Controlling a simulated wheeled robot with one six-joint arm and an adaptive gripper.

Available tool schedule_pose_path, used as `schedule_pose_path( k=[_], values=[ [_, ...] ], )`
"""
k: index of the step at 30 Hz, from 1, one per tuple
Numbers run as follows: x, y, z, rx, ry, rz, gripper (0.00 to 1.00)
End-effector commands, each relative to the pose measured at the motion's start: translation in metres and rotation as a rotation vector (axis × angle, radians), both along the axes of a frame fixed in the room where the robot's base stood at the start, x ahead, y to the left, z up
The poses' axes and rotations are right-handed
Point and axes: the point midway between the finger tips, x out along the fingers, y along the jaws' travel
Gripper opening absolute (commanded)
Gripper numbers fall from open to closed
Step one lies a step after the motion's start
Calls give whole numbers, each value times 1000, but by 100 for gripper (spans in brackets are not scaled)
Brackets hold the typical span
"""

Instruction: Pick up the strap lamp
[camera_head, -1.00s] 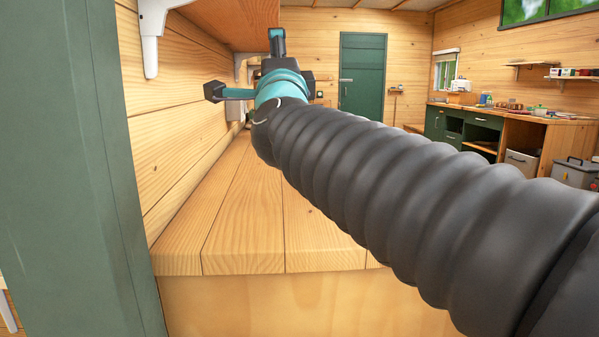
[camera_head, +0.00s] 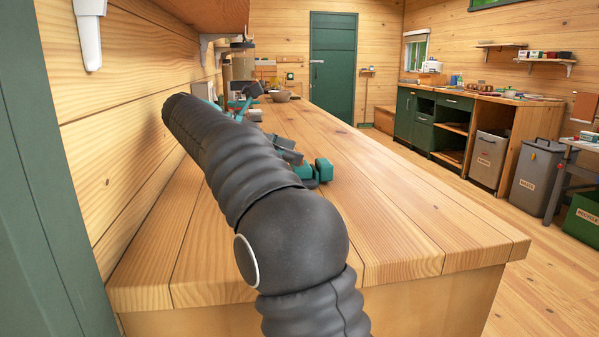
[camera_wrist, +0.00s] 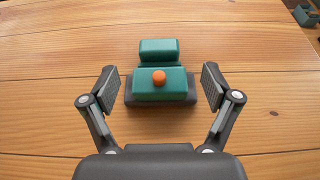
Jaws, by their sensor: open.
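In the wrist view, a teal block-shaped object (camera_wrist: 158,88) with a round orange button and a dark grey base lies on the wooden tabletop. It appears to be the strap lamp. A second teal piece stands just behind its front block. My gripper (camera_wrist: 160,84) is open, its two fingers apart, one on each side of the object, with a visible gap on both sides. In the head view, teal blocks (camera_head: 323,170) show on the tabletop just right of my dark arm, which hides part of this area.
The long wooden worktop (camera_head: 400,215) has clear room to the right. A bowl (camera_head: 281,95) and other items stand farther back. A wooden wall (camera_head: 130,150) runs along the left, with a shelf above. Bins (camera_head: 537,175) stand on the floor at right.

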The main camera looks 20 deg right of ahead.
Motion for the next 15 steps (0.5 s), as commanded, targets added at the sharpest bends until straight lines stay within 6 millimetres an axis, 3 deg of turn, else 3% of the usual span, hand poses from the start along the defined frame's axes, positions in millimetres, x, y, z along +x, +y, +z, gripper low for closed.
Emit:
schedule_pose_path(
  k=[8, 15],
  values=[
    [-5, -17, -11, 4, 1, -1, 88],
    [-9, -47, -23, 3, 2, -3, 88]
  ],
)
